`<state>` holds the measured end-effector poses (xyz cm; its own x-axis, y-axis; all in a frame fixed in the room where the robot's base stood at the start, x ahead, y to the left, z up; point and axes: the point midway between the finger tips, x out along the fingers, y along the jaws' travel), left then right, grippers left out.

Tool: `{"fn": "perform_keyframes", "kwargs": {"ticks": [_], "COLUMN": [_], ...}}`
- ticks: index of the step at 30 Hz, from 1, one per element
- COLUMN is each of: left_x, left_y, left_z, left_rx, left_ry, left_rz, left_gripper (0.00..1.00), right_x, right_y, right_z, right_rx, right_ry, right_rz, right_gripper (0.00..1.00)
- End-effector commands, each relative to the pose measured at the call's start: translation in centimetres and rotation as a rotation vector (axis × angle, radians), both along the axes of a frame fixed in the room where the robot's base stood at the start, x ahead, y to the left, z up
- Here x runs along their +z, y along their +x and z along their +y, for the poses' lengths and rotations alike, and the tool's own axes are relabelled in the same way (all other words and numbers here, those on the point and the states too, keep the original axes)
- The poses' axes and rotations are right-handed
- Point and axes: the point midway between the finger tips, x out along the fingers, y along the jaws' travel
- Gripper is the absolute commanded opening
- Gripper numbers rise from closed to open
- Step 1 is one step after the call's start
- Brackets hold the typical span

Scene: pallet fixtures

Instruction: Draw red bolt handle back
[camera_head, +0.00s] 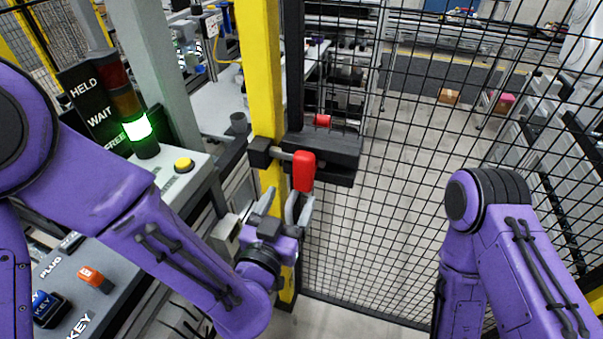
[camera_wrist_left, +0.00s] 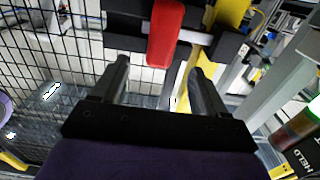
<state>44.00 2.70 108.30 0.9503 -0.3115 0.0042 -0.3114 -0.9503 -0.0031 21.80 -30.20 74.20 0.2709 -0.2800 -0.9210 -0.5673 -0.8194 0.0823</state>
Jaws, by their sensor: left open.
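The red bolt handle (camera_head: 303,171) hangs down from a grey bolt rod at the yellow post, in front of a dark latch block (camera_head: 335,158) on the mesh gate. In the left wrist view the red handle (camera_wrist_left: 165,35) shows ahead, just beyond the fingertips and between their lines. My left gripper (camera_head: 284,202) is open and empty, just below the handle; its two fingers also show in the left wrist view (camera_wrist_left: 160,72). I see no contact between fingers and handle. My right arm shows at the right, but its gripper is out of view.
The yellow post (camera_head: 262,80) stands right behind the bolt. A black mesh fence (camera_head: 420,180) fills the right.

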Motion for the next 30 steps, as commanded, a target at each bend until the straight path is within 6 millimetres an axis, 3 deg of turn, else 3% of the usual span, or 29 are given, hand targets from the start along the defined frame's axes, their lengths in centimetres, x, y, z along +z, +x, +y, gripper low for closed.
{"fn": "perform_keyframes", "kwargs": {"ticks": [1,4,12,22,23,27,29,30], "left_x": [-1.1,0.3,0.1,-0.2,-0.2,-0.2,-0.2,-0.2], "left_y": [0.9,3.2,7.8,8.5,8.5,8.5,8.5,8.5], "left_z": [-0.1,-0.9,-2.3,-2.5,-2.5,-2.5,-2.5,-2.5], "left_rx": [0.005,0.003,0.003,0.003,0.003,0.004,0.004,0.004], "left_ry": [-0.010,-0.003,-0.002,-0.001,-0.001,-0.001,-0.001,-0.001], "left_rz": [-0.004,0.003,0.004,0.003,0.003,0.003,0.003,0.003], "left_gripper": [0.73,0.73,0.73,0.73,0.70,0.25,0.05,0.00], "right_x": [-2.3,0.0,1.6,1.6,1.6,1.6,1.6,1.6], "right_y": [0.0,-0.1,0.0,0.0,0.0,0.0,0.0,0.0], "right_z": [0.0,0.0,0.0,0.0,0.0,0.0,0.0,0.0], "right_rx": [0.000,0.001,0.000,0.000,0.000,0.000,0.000,0.000], "right_ry": [0.000,0.000,0.000,0.000,0.000,0.000,0.000,0.000], "right_rz": [0.000,0.001,0.000,0.000,0.000,0.000,0.000,0.000], "right_gripper": [0.00,0.00,0.00,0.00,0.00,0.00,0.00,0.00]}}
